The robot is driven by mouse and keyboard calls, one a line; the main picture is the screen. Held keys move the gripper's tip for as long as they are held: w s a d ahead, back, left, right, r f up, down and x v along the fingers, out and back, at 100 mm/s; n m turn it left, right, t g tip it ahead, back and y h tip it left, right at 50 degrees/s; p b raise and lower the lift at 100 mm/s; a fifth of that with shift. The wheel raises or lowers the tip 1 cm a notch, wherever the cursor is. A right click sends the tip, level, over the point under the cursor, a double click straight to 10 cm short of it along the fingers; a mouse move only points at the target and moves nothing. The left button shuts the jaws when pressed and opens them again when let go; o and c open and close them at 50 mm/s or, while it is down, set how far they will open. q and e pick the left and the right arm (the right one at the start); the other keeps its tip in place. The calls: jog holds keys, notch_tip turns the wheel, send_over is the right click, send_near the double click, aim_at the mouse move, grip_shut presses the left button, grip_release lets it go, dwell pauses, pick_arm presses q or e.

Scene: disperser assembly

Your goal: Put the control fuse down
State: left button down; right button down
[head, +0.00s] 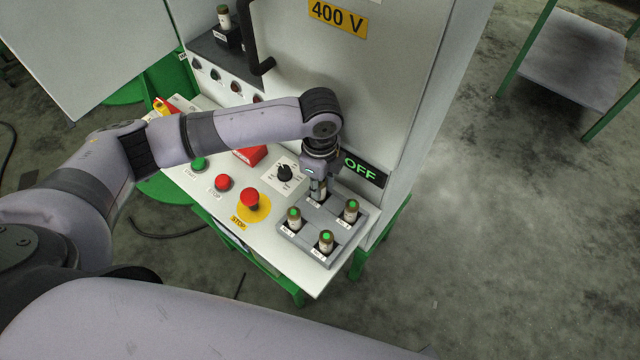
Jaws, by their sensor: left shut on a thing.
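My left gripper (318,188) points down over the back corner of the grey fuse tray (308,256) on the white control desk. It is shut on a light, cylindrical fuse (320,192), taken to be the control fuse, mostly hidden by the fingers. The held fuse is upright at the tray's back slot; I cannot tell whether it touches the slot bottom. Three other fuses with green tops stand in the tray: one at the left (294,218), one at the right (351,211) and one at the front (326,242). My right gripper is not in view.
A black rotary knob (285,173), a red stop button on yellow (252,199) and other buttons lie left of the tray. The cabinet door with a black handle (258,45) rises behind. Another fuse (224,17) stands in a black holder at the upper left.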

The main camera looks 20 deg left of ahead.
pick_arm(q)
jog(key=shift+f, duration=0.45)
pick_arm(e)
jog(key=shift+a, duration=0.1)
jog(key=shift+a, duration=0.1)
pick_arm(q)
jog(key=c, duration=1.4)
grip_release()
jog(key=shift+f, duration=0.1)
jog(key=shift+o, duration=0.2)
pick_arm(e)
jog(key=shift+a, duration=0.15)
pick_arm(q)
notch_tip(320, 180, up, 12)
jog(key=shift+r, duration=0.15)
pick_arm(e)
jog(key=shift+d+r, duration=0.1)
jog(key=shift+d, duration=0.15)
